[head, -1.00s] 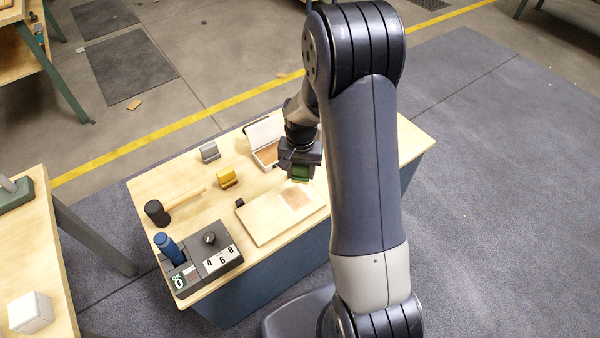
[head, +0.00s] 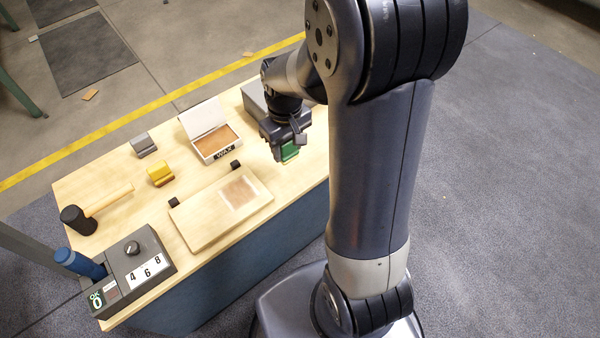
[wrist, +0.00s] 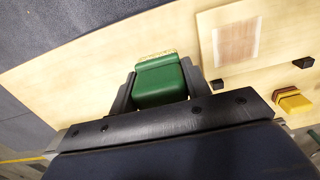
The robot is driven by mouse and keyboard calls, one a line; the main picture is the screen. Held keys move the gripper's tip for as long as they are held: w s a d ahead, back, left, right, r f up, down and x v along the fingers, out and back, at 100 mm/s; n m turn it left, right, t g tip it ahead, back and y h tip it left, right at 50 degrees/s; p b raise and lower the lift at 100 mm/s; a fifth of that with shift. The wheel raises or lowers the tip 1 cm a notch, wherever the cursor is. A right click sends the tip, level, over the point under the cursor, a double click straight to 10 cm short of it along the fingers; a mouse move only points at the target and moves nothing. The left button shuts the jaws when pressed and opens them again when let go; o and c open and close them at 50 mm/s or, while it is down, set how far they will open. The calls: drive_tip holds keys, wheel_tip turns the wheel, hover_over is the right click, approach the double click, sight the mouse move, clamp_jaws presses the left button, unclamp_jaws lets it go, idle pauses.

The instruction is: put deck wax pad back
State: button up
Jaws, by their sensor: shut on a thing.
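The deck wax pad (head: 290,152) is a green block with a pale, rough edge at its far end in the wrist view (wrist: 159,84). My gripper (wrist: 160,78) is shut on it, one finger on each side. In the head view my gripper (head: 287,141) holds it over the table, right of the open wax box and the board. I cannot tell whether its underside touches the table. Part of the pad is hidden by my gripper.
The wax box (head: 207,150) stands open, lid tilted back. A pale board (head: 205,220) with a brownish patch lies in front. Yellow (head: 160,173) and grey (head: 142,144) blocks, a mallet (head: 78,218) and a control box (head: 132,275) stand leftward. A grey box (head: 254,98) is behind my gripper.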

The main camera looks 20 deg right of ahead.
wheel_tip(320, 180, down, 10)
drive_tip(key=shift+r+b, duration=0.15)
drive_tip(key=shift+b, duration=0.75)
drive_tip(key=shift+f, duration=0.25)
drive_tip(key=o, duration=1)
drive_tip(key=shift+r, duration=0.1)
drive_tip(key=shift+o, duration=0.2)
wheel_tip(320, 180, up, 12)
drive_tip(key=shift+r+p, duration=0.2)
drive_tip(key=shift+p, duration=1.05)
